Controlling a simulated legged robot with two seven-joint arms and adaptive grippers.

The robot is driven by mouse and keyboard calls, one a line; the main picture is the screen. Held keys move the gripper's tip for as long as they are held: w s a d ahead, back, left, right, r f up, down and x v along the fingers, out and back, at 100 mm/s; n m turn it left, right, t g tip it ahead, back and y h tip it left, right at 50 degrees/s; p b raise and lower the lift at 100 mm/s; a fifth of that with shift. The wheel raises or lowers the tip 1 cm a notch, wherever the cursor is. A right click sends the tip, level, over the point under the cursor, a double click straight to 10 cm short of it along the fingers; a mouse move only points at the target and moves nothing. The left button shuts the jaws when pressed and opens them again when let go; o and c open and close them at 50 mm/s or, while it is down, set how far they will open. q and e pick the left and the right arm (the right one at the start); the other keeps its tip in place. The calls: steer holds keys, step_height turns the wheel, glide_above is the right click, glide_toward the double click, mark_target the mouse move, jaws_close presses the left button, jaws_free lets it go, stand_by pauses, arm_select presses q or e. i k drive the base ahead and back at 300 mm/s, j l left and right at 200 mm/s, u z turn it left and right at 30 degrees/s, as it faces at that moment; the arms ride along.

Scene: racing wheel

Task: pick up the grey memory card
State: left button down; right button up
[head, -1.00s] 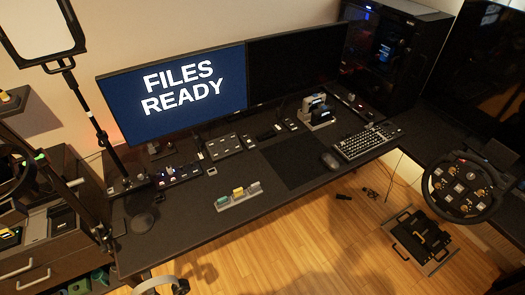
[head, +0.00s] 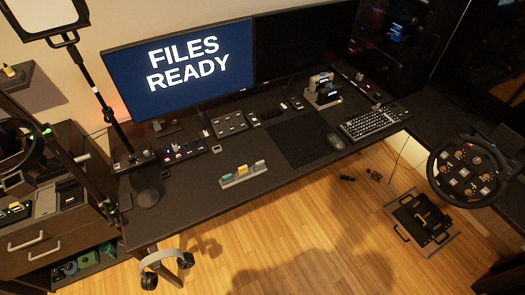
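A small light-grey holder (head: 243,180) lies near the front edge of the dark desk, left of the middle. Several small cards stand in it: a green one (head: 226,178) at the left, a yellow one (head: 242,168) in the middle and a pale grey one (head: 260,165) at the right end. The pale grey one looks like the grey memory card, but it is small in the picture. Neither of my grippers is in the head view.
A monitor (head: 182,68) reads "FILES READY". A button panel (head: 231,123), a keyboard (head: 370,122) and a mouse (head: 335,141) lie on the desk (head: 200,215). A lamp stand is at the left, a racing wheel (head: 467,172) at the right. Desk around the holder is clear.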

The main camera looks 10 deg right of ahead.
mark_target(258, 165)
steer(key=i+l+u, duration=0.2)
steer(key=u, duration=0.15)
steer(key=i+l+u, duration=0.25)
steer(key=u, duration=0.15)
